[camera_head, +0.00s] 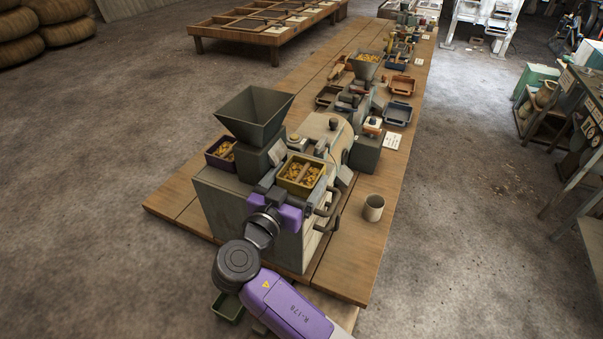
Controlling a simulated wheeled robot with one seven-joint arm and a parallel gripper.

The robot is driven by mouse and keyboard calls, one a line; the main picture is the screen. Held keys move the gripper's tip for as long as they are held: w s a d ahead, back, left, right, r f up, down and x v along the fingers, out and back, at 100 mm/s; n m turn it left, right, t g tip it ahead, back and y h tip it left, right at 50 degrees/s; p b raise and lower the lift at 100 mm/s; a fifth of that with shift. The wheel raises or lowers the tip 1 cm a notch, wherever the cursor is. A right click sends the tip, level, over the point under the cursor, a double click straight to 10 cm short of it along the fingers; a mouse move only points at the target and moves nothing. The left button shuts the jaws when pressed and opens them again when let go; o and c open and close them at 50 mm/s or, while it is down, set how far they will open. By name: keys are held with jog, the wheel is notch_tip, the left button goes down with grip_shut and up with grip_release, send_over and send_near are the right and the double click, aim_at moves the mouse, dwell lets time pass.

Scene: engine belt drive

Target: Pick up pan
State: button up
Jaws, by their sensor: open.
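A yellow pan (297,187) holding brown-gold pieces sits at the near side of the grey machine. A purple pan (215,161) with similar pieces sits to the left, beside the machine's hopper. My gripper (286,192) is at the near edge of the yellow pan, with its fingers apart. I cannot tell whether the fingers touch the pan or straddle its rim. My wrist and purple arm hide part of the machine's front.
The machine's dark hopper (254,112) rises left of the yellow pan. Curved pipes and a grey cup (373,208) are to the right. The wooden bench (345,265) runs away with more machines and empty trays. A green tray (227,306) lies low beside my arm.

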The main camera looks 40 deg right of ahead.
jog(key=shift+x, duration=0.95)
jog(key=shift+r, duration=0.1)
jog(key=c, duration=1.3)
